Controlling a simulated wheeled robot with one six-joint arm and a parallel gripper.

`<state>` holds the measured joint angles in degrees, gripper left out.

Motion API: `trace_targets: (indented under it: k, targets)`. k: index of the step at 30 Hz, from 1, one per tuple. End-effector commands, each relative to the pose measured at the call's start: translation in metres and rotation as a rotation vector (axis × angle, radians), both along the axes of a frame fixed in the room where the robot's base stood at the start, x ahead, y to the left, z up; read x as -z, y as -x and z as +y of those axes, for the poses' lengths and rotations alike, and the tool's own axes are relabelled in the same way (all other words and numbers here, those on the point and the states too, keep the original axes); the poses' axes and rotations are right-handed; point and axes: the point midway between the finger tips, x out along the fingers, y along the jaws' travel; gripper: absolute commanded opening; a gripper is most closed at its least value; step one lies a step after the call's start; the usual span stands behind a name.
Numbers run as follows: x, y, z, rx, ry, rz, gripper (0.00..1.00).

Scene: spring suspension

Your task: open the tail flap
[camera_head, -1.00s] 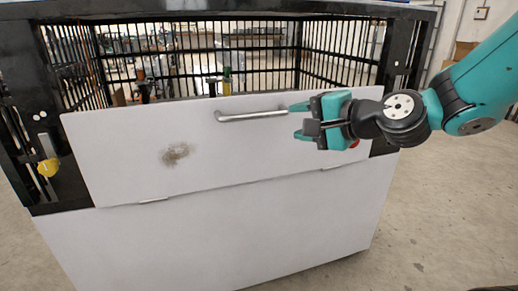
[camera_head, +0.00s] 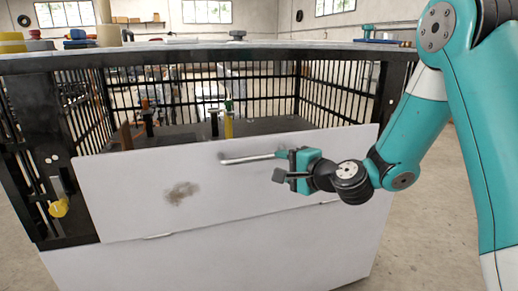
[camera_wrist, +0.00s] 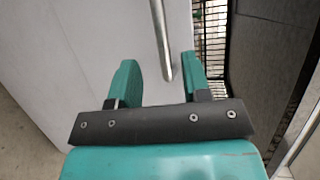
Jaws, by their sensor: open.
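The tail flap (camera_head: 140,208) is a white panel with a dark smudge across the front of a black barred cage. A grey bar handle (camera_head: 250,159) runs along its upper part. Small hinge-like strips (camera_head: 157,237) show along its lower edge. My gripper (camera_head: 279,167) is open at the right end of the handle. In the wrist view, the handle (camera_wrist: 160,38) reaches in from above and its end lies between the two teal fingers of my gripper (camera_wrist: 156,72), nearer the right one. I cannot tell whether a finger touches it.
A white lower panel (camera_head: 220,262) lies below the flap. A yellow knob on a latch (camera_head: 58,207) hangs on the left post. Clamps stand inside the cage (camera_head: 214,124). The table top above holds yellow and blue items (camera_head: 78,39). Concrete floor (camera_head: 425,215) is open at right.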

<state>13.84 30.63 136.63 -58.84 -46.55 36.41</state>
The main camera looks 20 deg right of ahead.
Motion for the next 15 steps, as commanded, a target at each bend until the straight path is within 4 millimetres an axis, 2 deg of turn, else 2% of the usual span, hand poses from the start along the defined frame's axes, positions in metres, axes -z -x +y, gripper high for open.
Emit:
trace_targets:
  k: [6, 12, 15]
  targets:
    - [0.007, -0.045, 0.021, -0.004, 0.001, -0.002, 0.44]
    - [0.014, -0.075, 0.033, -0.003, 0.0, -0.001, 0.44]
    - [0.016, -0.083, 0.036, -0.001, -0.001, -0.002, 0.44]
